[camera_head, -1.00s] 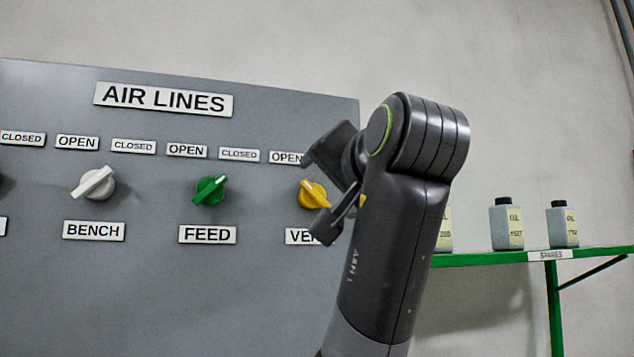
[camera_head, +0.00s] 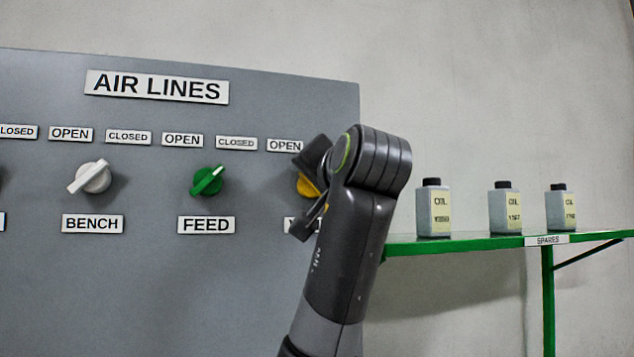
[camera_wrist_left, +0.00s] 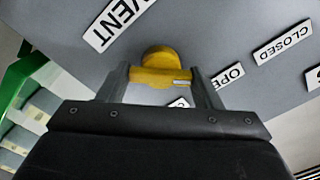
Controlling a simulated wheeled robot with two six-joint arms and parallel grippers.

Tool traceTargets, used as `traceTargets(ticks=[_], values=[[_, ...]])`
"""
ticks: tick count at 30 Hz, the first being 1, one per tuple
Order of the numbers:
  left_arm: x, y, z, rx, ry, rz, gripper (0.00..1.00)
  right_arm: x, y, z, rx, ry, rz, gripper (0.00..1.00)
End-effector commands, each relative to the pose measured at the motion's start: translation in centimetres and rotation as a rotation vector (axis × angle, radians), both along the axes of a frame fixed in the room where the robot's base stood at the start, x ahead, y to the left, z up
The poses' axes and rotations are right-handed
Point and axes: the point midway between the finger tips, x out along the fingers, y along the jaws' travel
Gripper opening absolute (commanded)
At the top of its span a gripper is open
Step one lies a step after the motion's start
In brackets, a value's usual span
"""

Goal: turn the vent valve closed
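The yellow vent valve knob (camera_head: 307,187) sits on the grey panel, mostly behind my left gripper (camera_head: 306,192) in the head view. In the left wrist view, the knob (camera_wrist_left: 158,60) has its handle bar between the two fingers of my left gripper (camera_wrist_left: 160,76). The fingers are apart, one near each end of the bar; I cannot tell whether they touch it. The white mark on the bar is at its right end, facing the OPEN label (camera_wrist_left: 228,75). The VENT plate (camera_wrist_left: 118,20) is at upper left there. My right gripper is not in view.
The green FEED knob (camera_head: 207,181) and white BENCH knob (camera_head: 90,176) are to the left on the AIR LINES panel (camera_head: 150,275). A green shelf (camera_head: 460,246) with several oil bottles, one near my arm (camera_head: 433,210), is right of the panel.

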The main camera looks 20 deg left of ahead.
Motion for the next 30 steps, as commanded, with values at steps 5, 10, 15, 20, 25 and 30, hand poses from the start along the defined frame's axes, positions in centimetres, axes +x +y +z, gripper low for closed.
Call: traceTargets(ticks=[5,10,15,20,25,30], values=[[0.0,0.0,0.0,0.0,0.0,0.0,0.35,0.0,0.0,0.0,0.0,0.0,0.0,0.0],[0.0,0.0,0.0,0.005,0.005,0.0,0.34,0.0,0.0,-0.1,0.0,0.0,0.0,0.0],[0.0,0.0,-0.1,0.039,0.027,0.001,0.34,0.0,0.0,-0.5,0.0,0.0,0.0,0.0],[0.0,0.0,-0.3,0.109,0.075,0.001,0.34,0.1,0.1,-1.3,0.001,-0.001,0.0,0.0],[0.0,0.0,-0.4,0.224,0.153,0.001,0.34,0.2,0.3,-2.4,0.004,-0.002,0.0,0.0],[0.0,-0.1,-0.5,0.358,0.244,0.0,0.34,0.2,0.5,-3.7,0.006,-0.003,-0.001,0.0]])
